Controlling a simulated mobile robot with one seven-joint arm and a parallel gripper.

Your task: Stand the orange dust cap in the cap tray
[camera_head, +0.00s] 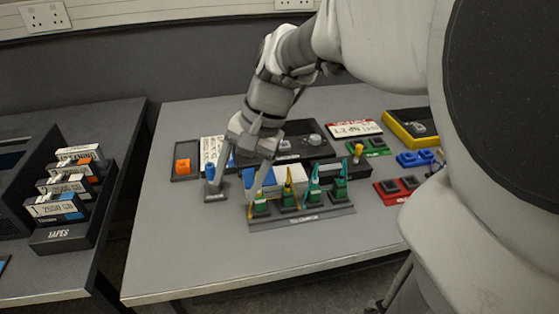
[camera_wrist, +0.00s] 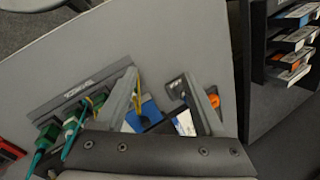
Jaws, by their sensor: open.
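The orange dust cap (camera_head: 183,166) sits in a shallow dark tray (camera_head: 183,178) at the left back of the table, which I take to be the cap tray. No label on it can be read. In the wrist view a small orange patch (camera_wrist: 214,101), likely the cap, shows just beyond the right finger. My gripper (camera_head: 234,186) is open, pointing down, with nothing held between its fingers. It is to the right of and in front of the orange cap. The wrist view shows the two spread fingers (camera_wrist: 158,76) over the table.
A rack of green connectors (camera_head: 300,216) with yellow and teal cables stands in front of my gripper. A small grey stand (camera_head: 215,195) with a blue piece is beside the left finger. Red, blue and green blocks lie right. Front table is clear. Tapes (camera_head: 62,205) stand on the left table.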

